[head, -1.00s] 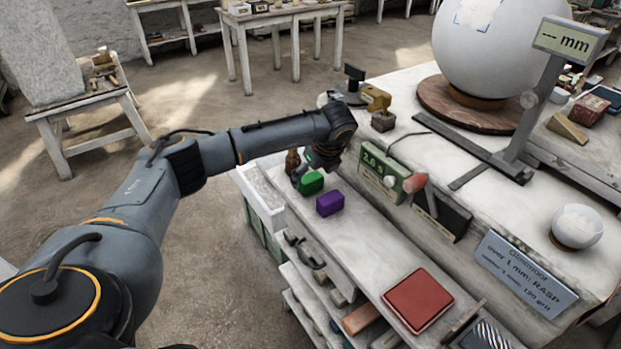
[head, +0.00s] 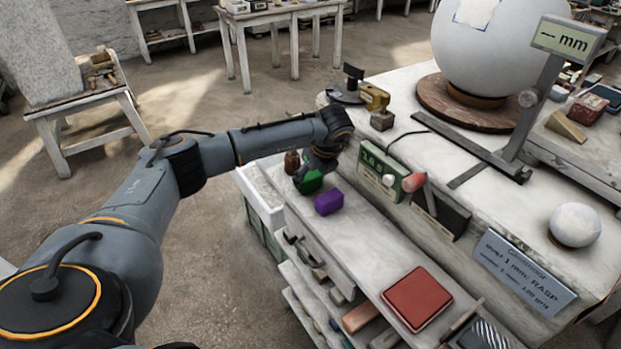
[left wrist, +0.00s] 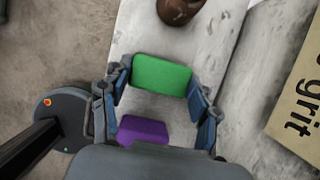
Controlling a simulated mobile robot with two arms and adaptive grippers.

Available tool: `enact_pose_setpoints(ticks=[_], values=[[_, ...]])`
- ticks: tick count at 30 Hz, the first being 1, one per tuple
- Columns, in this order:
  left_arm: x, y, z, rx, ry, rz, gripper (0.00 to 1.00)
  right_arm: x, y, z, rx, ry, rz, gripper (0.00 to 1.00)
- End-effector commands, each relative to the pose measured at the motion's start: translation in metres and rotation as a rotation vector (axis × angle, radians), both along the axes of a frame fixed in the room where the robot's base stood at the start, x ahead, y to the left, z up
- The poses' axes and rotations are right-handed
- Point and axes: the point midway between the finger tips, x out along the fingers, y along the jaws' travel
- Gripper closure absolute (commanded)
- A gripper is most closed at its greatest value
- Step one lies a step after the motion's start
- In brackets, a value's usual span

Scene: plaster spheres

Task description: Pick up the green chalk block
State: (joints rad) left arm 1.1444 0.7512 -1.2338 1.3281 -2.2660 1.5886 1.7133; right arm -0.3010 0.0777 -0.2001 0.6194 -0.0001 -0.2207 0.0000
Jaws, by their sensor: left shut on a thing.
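The green chalk block (head: 310,183) is at the far left end of the white bench shelf in the head view, partly hidden by my left gripper (head: 309,174). In the left wrist view the green block (left wrist: 161,75) lies between the two fingers of my left gripper (left wrist: 163,86), which are shut on its ends. Whether it touches the shelf I cannot tell. A purple chalk block (head: 328,202) stands just nearer on the shelf; it also shows in the left wrist view (left wrist: 142,130). My right gripper is in neither view.
A brown bottle (head: 292,162) stands close behind the green block. A green display box (head: 383,174) is fixed to the right. A red pad (head: 417,299) lies nearer on the shelf. The shelf between the purple block and the pad is clear.

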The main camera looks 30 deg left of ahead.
Motion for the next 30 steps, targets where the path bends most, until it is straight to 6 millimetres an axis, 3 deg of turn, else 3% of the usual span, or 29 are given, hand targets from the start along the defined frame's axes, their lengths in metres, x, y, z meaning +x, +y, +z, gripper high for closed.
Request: enact_pose_setpoints(ticks=[8, 16, 18, 24, 30], values=[[0.001, -0.001, 0.029, -0.002, -0.008, -0.002, 0.76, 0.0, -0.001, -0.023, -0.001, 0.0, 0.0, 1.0], [-0.047, -0.026, 0.09, 0.001, -0.009, -0.007, 0.76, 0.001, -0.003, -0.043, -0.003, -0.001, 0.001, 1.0], [-0.065, -0.035, 0.095, 0.001, -0.006, -0.006, 0.76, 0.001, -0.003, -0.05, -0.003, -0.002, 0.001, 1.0], [-0.101, -0.053, 0.122, 0.004, -0.007, -0.004, 0.76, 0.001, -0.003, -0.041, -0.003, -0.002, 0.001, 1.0], [-0.12, -0.064, 0.128, 0.001, -0.003, -0.002, 0.76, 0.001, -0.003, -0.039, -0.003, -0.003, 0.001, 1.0]])
